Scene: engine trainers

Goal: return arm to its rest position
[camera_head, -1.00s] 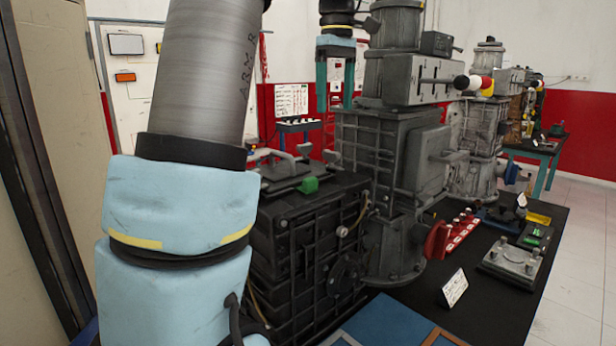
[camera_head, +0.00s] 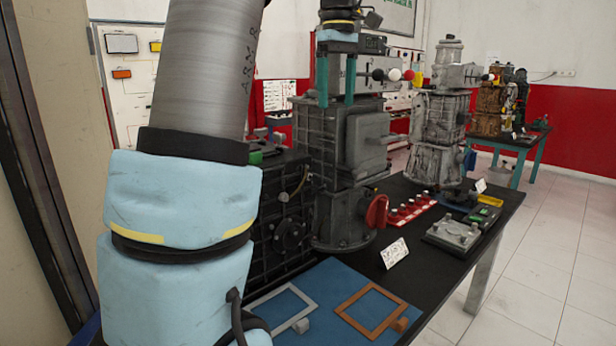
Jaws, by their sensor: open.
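My gripper (camera_head: 336,82) shows at the upper middle of the head view, above and beyond the large light-blue section of my arm (camera_head: 182,200). Its two teal fingers point down and stand apart, with nothing seen between them. The fingers appear in front of the upper part of a dark grey engine trainer (camera_head: 372,147). I cannot tell how far they are from it, but no contact is visible. My arm's near section stands upright at the left and hides part of the scene behind it.
A black table (camera_head: 440,262) holds the trainers, a blue mat (camera_head: 325,287) with a grey frame (camera_head: 262,312) and an orange-brown frame (camera_head: 368,290), a red rack (camera_head: 410,210), a white card (camera_head: 394,252) and a metal plate (camera_head: 452,236). Open tiled floor (camera_head: 545,270) lies at the right.

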